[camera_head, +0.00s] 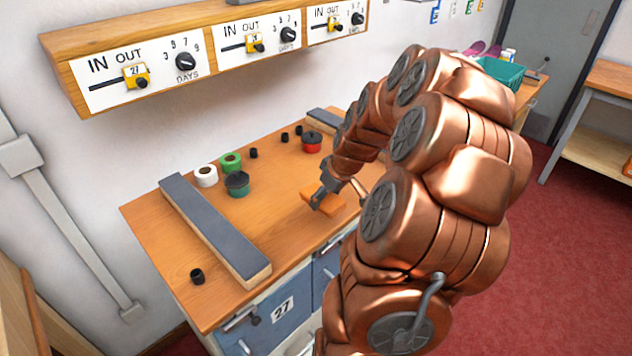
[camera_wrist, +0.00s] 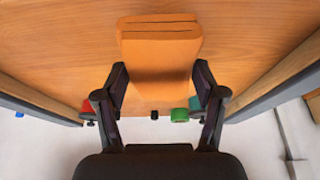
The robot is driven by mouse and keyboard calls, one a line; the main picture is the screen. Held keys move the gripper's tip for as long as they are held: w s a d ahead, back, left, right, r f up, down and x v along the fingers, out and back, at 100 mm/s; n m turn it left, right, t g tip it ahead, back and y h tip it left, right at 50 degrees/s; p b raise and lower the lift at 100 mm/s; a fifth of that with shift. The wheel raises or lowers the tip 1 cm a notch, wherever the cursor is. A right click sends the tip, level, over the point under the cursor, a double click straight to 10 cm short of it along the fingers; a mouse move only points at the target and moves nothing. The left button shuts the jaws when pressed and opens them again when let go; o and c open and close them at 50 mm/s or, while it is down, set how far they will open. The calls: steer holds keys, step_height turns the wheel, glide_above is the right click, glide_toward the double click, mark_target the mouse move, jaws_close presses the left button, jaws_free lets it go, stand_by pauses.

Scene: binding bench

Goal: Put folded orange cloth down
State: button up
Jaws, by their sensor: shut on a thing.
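The folded orange cloth (camera_wrist: 160,70) is between the two fingers of my gripper (camera_wrist: 160,88) in the wrist view, with its folded layers showing at the top edge. In the head view the cloth (camera_head: 330,203) shows at the end of my gripper (camera_head: 318,198), over the front part of the wooden bench top (camera_head: 290,232). My gripper is shut on the cloth. Part of the cloth is hidden behind my gripper in the head view. I cannot tell whether the cloth touches the bench.
A long grey-topped bar (camera_head: 215,230) lies left on the bench. White (camera_head: 206,176), green (camera_head: 231,162), teal (camera_head: 237,184) and red (camera_head: 312,142) rolls and several small black cylinders stand behind. A wooden shelf with dials (camera_head: 215,15) hangs above. Bench space left of the cloth is clear.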

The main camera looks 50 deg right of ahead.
mark_target(317, 184)
steer(key=w+d+p, duration=0.1)
steer(key=w, duration=0.1)
steer(key=w+d+p, duration=0.1)
steer(key=w+d, duration=0.1)
steer(key=w, duration=0.1)
steer(key=w+d+p, duration=0.1)
steer(key=w+d, duration=0.1)
steer(key=w, duration=0.1)
steer(key=shift+w+d+f, duration=0.15)
steer(key=shift+w+f, duration=0.05)
steer(key=shift+f, duration=0.2)
steer(key=shift+f+p, duration=1)
steer(key=shift+f, duration=0.8)
steer(key=shift+f, duration=0.15)
steer(key=o, duration=1.1)
